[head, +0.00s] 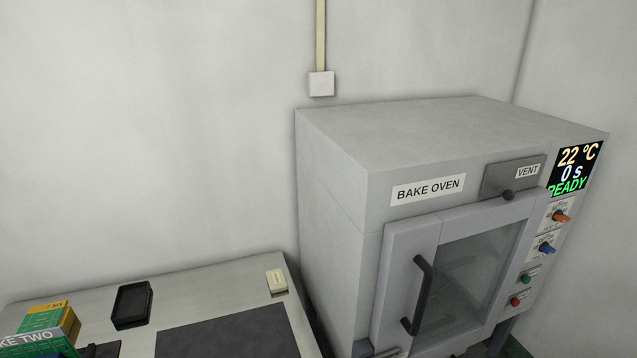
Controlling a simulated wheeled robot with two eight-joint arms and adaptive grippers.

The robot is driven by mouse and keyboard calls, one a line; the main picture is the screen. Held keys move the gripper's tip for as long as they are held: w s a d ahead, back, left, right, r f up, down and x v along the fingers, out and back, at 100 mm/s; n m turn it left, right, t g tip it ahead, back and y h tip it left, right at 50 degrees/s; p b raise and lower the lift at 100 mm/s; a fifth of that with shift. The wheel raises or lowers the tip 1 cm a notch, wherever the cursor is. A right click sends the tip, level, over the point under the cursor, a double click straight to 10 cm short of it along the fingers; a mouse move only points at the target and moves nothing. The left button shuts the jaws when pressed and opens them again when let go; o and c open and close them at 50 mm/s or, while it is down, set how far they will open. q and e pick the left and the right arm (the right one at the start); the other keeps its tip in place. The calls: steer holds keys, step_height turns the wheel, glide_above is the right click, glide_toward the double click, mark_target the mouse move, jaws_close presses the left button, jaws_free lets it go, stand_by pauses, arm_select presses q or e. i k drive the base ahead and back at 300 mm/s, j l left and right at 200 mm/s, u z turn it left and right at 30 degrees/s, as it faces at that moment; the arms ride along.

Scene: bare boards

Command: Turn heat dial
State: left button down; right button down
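The bake oven (333,180) is a grey box at the right, labelled BAKE OVEN. Its control panel runs down the right front edge. An orange dial (560,216) sits below the display, and a blue dial (546,249) sits under it. Their labels are too small to read, so I cannot tell which one is the heat dial. The display (571,171) reads 22 °C, 0 s, READY. The oven door (408,270) with its black handle (419,295) appears shut. Neither of my grippers is in view.
A green button (525,279) and a red button (515,301) sit below the dials. A vent slider (508,195) is above the door. At the lower left, a bench (207,288) holds a black tray (132,306), a dark mat (235,335) and yellow-green boxes (50,320).

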mark_target(559, 216)
steer(key=z, duration=1.45)
